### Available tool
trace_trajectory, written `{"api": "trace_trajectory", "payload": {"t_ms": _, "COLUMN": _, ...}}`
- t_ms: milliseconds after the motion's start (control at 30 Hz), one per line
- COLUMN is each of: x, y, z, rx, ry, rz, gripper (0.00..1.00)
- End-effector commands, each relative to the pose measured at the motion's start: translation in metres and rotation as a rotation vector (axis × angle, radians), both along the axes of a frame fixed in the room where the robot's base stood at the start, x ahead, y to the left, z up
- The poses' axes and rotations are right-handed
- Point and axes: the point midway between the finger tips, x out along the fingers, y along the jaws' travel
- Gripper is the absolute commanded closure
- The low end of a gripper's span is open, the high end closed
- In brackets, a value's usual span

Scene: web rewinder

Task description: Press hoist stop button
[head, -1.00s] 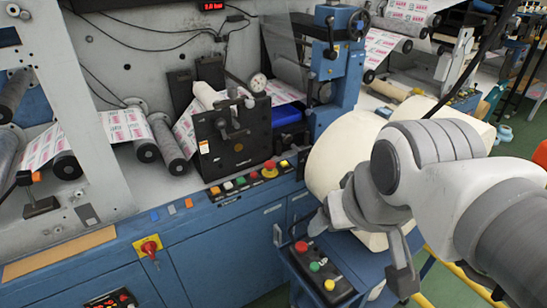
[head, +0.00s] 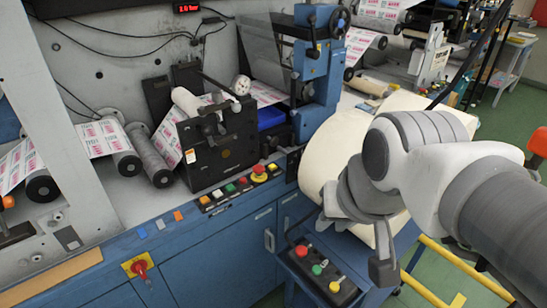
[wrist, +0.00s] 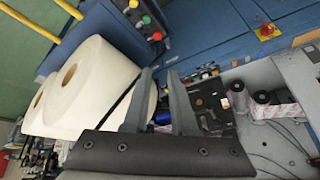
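A black control box (head: 322,277) with a row of buttons lies on top of a blue cart or hoist unit. No label is readable, so I cannot tell which is the stop. The box also shows at the top of the wrist view (wrist: 145,18). My gripper (wrist: 161,71) is open and empty, its two fingers apart. In the head view it is beside the box, to the right, partly hidden by my wrist.
A large cream roll (head: 325,165) stands directly behind my gripper. The blue machine's front ledge has another button strip (head: 235,187) with a yellow-ringed red button. A red switch on a yellow plate (head: 139,266) is at lower left. Yellow rails (head: 440,262) and green floor lie right.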

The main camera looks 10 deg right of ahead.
Motion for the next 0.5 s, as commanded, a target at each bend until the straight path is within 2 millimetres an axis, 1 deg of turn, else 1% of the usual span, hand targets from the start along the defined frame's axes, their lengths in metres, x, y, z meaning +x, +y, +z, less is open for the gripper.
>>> {"api": "trace_trajectory", "payload": {"t_ms": 33, "x": 0.005, "y": 0.000, "z": -0.001, "rx": 0.038, "ry": 0.019, "rz": -0.060, "gripper": 0.86}}
{"api": "trace_trajectory", "payload": {"t_ms": 100, "x": 0.013, "y": 0.000, "z": -0.003, "rx": 0.100, "ry": 0.043, "rz": -0.167, "gripper": 0.99}}
{"api": "trace_trajectory", "payload": {"t_ms": 133, "x": 0.016, "y": 0.000, "z": -0.004, "rx": 0.128, "ry": 0.055, "rz": -0.217, "gripper": 1.00}}
{"api": "trace_trajectory", "payload": {"t_ms": 500, "x": 0.058, "y": -0.003, "z": -0.025, "rx": 0.422, "ry": 0.202, "rz": -0.862, "gripper": 1.00}}
